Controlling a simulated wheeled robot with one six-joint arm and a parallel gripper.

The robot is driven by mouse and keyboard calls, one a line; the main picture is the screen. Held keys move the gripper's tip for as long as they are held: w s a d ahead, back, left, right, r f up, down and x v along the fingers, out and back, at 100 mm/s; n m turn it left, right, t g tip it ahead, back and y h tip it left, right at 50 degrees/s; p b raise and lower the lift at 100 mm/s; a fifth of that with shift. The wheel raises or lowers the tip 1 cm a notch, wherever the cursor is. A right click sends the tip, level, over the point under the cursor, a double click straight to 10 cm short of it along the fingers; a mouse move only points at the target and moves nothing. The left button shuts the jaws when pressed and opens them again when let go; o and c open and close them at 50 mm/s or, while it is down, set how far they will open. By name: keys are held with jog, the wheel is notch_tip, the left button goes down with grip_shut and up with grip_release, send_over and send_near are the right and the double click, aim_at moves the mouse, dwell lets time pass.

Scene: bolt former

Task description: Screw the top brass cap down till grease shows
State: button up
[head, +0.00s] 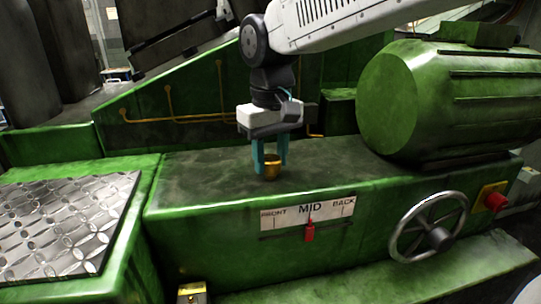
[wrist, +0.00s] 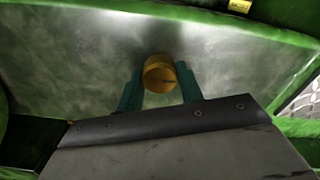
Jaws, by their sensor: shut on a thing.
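The brass cap (head: 271,168) stands on the flat top of the green machine bed. It also shows in the wrist view as a round golden cap (wrist: 159,74) with a dark mark on its right side. My gripper (head: 270,160) points straight down, and its two teal fingers are shut on the cap from both sides. In the wrist view the fingers (wrist: 160,90) reach the cap's left and right edges. I cannot make out any grease around the cap. The cap's underside and thread are hidden.
A large green motor (head: 450,98) stands right of my gripper. Below are a FRONT/MID/BACK plate (head: 290,213) with its red pointer (head: 309,231) near MID, a handwheel (head: 428,228) and a red button (head: 495,201). A diamond-plate step (head: 65,225) lies left. The bed top around the cap is clear.

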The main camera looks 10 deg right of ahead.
aim_at(271, 158)
dwell(0.5)
jog(key=o, duration=1)
jog(key=shift+a+r, duration=0.1)
jog(key=shift+r, duration=3.85)
